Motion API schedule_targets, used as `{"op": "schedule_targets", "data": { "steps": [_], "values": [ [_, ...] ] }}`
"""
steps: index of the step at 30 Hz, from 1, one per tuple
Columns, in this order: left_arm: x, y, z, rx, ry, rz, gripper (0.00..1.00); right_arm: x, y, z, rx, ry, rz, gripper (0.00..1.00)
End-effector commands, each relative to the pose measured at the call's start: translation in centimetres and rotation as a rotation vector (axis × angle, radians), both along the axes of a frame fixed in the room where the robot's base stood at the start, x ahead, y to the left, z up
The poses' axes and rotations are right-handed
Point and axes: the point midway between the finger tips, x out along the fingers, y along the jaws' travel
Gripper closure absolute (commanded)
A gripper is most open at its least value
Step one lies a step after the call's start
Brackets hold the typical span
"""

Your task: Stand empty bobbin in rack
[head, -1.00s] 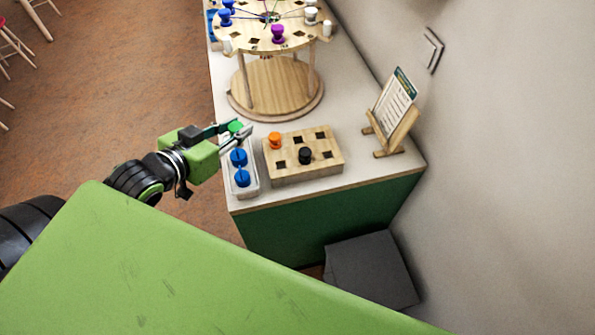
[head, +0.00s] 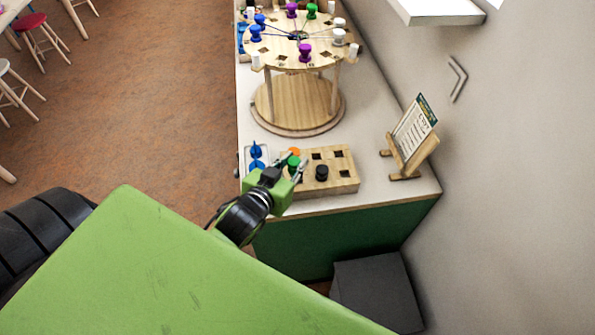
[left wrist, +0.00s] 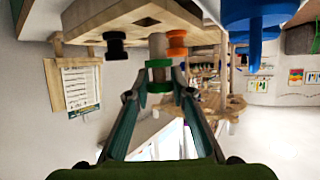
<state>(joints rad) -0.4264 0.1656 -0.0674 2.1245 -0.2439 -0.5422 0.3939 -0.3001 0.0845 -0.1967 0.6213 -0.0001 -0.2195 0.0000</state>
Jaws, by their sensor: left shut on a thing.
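My left gripper (head: 294,168) is shut on a green-rimmed bobbin (head: 293,161) at the left side of the wooden rack (head: 345,182). In the left wrist view the bobbin (left wrist: 159,75) has green flanges, a bare pale wood core and a pale stem pointing at the rack (left wrist: 90,14). I cannot tell whether the stem is in a hole. An orange bobbin (left wrist: 177,44) and a black bobbin (left wrist: 115,45) stand in the rack beside it. The rack's other visible square holes are empty. My right gripper is not in view.
A clear tray with blue bobbins (head: 257,151) stands left of the rack. A round wooden braiding stand (head: 300,105) is behind. A card on a wooden easel (head: 410,140) stands at right, near the wall. The counter between easel and stand is clear.

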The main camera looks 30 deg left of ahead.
Motion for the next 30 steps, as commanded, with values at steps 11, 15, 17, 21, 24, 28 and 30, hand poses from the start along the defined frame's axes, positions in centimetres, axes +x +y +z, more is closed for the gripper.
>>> {"op": "schedule_targets", "data": {
  "steps": [11, 15, 17, 21, 24, 28, 30],
  "values": [
    [0.2, -1.0, -4.0, -0.001, 0.001, -0.001, 1.00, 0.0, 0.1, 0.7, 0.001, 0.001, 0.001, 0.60],
    [0.3, -1.0, -4.2, 0.000, -0.001, -0.001, 1.00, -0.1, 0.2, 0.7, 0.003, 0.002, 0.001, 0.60],
    [0.3, -1.0, -4.2, 0.000, -0.001, -0.001, 1.00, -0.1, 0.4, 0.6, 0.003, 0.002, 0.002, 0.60],
    [0.3, -1.0, -4.4, -0.001, -0.001, -0.001, 1.00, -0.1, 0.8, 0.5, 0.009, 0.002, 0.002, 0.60],
    [0.2, -1.0, -4.4, 0.000, 0.000, -0.001, 0.71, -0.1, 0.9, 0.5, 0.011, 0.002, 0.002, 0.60],
    [0.2, -1.0, -4.4, 0.000, 0.000, -0.001, 0.71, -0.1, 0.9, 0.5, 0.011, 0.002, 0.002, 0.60],
    [0.2, -1.0, -4.4, 0.000, 0.000, -0.001, 0.71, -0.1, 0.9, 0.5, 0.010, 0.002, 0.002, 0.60]
  ]
}}
